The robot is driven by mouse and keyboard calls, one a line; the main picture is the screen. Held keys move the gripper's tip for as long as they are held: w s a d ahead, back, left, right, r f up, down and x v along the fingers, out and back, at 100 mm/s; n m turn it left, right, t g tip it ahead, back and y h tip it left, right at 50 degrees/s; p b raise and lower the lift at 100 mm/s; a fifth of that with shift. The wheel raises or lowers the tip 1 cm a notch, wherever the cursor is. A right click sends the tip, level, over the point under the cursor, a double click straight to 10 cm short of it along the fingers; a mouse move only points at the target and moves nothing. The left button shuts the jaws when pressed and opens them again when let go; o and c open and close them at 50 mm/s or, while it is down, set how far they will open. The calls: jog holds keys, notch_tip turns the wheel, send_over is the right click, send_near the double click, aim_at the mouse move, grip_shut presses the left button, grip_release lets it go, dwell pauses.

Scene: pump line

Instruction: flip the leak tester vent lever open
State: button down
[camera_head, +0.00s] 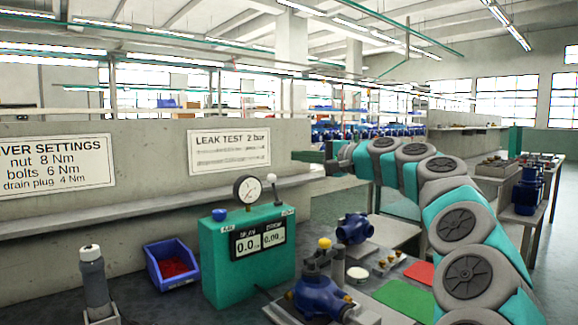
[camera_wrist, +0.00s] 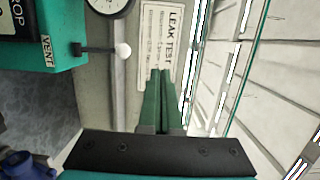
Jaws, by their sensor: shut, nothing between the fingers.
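The leak tester (camera_head: 248,262) is a teal box with a round gauge (camera_head: 247,189), a two-part display and a blue knob on top. Its vent lever (camera_head: 275,194) is a thin dark rod with a white ball, standing about upright at the right end of the top. In the wrist view, which is turned sideways, the lever (camera_wrist: 98,49) rises from the box beside the VENT label, its white ball (camera_wrist: 123,50) free. My gripper (camera_head: 296,156) is shut and empty, up and to the right of the ball. Its fingers (camera_wrist: 161,75) show apart from the lever.
A blue bin (camera_head: 172,265) with red parts and a grey bottle (camera_head: 94,280) stand left of the tester. A blue pump (camera_head: 320,298) in a fixture sits in front to the right, another pump (camera_head: 354,229) behind it. A concrete wall with a ledge runs behind.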

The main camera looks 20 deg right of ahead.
jog(key=s+d+r, duration=0.3)
jog(key=s, duration=0.1)
jog(key=shift+r, duration=0.3)
jog(key=shift+s, duration=0.1)
